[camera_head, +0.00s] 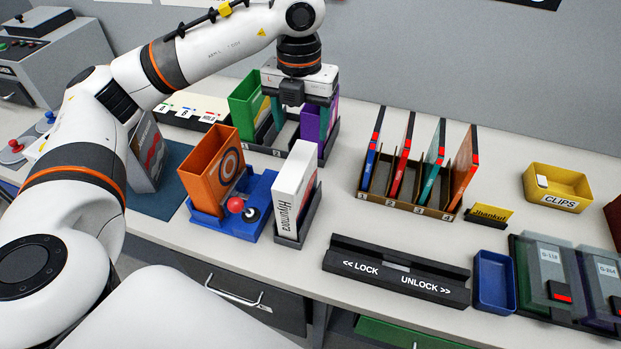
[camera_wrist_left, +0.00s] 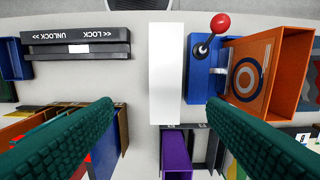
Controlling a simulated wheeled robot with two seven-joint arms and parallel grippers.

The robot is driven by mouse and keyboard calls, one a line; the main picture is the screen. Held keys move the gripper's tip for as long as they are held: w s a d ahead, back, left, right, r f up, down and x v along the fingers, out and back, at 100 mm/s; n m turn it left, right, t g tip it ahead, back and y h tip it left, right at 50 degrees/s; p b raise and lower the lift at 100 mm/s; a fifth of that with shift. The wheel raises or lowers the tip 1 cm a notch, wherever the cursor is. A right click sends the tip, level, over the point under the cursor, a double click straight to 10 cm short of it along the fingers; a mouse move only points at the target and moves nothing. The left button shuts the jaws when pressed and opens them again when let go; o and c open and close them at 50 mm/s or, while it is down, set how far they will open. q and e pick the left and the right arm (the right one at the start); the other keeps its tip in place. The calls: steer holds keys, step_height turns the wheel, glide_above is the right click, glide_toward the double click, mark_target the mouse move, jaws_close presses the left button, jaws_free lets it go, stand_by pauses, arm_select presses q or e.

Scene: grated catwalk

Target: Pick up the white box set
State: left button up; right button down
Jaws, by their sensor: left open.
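The white box set (camera_head: 293,190) stands upright in a dark grey holder (camera_head: 296,232), with lettering on its front side that reads like "Hiyumora". In the left wrist view the white box (camera_wrist_left: 166,72) shows as a plain white strip in the upper middle. My left gripper (camera_head: 300,104) is open and empty, behind the box and above the rear holder. In the left wrist view its two teal fingers (camera_wrist_left: 160,106) are spread wide, with the lower end of the box between and beyond their tips. My right gripper is in neither view.
An orange box (camera_head: 212,170) and a red-knobbed blue joystick stand (camera_head: 240,208) are close left of the white box. Behind it are green (camera_head: 246,100) and purple (camera_head: 309,125) boxes. A book rack (camera_head: 408,205) and lock bar (camera_head: 398,268) are to the right, with bare counter between.

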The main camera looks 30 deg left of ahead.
arm_select(q)
steer(key=p, duration=0.2)
glide_above(295, 165)
steer(key=f, duration=0.4)
steer(key=shift+s+d+f, duration=0.15)
steer(key=shift+d+f, duration=0.05)
steer(key=shift+f, duration=0.15)
steer(key=f, duration=0.1)
steer(key=f+p, duration=0.1)
steer(key=f, duration=0.1)
steer(key=shift+w+a+f, duration=0.15)
steer(key=shift+w+a, duration=0.05)
steer(key=shift+w, duration=0.05)
step_height(295, 165, down, 2)
steer(key=shift+f+p, duration=0.15)
steer(key=shift+p, duration=0.35)
steer(key=shift+f, duration=0.35)
steer(key=shift+c, duration=0.7)
jaws_close()
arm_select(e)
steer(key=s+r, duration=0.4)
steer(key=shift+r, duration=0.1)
